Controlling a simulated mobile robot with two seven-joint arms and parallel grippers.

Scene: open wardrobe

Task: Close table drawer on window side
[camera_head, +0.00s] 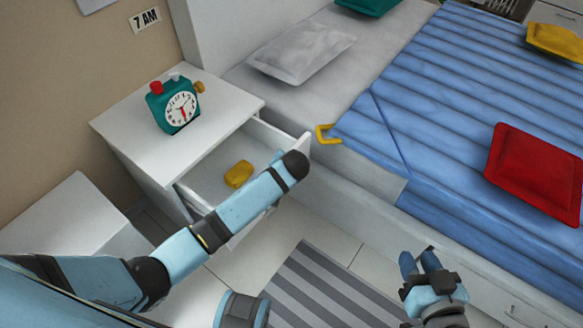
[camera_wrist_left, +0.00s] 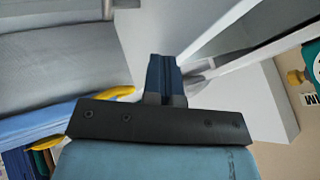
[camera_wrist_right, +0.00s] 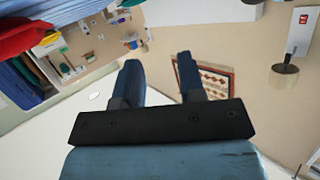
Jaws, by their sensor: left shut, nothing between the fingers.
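The white bedside table (camera_head: 185,150) stands against the wall with its top drawer (camera_head: 222,165) pulled open. A yellow object (camera_head: 238,174) lies in the drawer.
A teal alarm clock (camera_head: 178,104) stands on the table top. The bed with its blue blanket (camera_head: 420,110) fills the right side, with a yellow bent item (camera_head: 326,134) at its edge. A striped rug (camera_head: 325,290) lies on the floor. Another white piece (camera_head: 65,218) stands at left.

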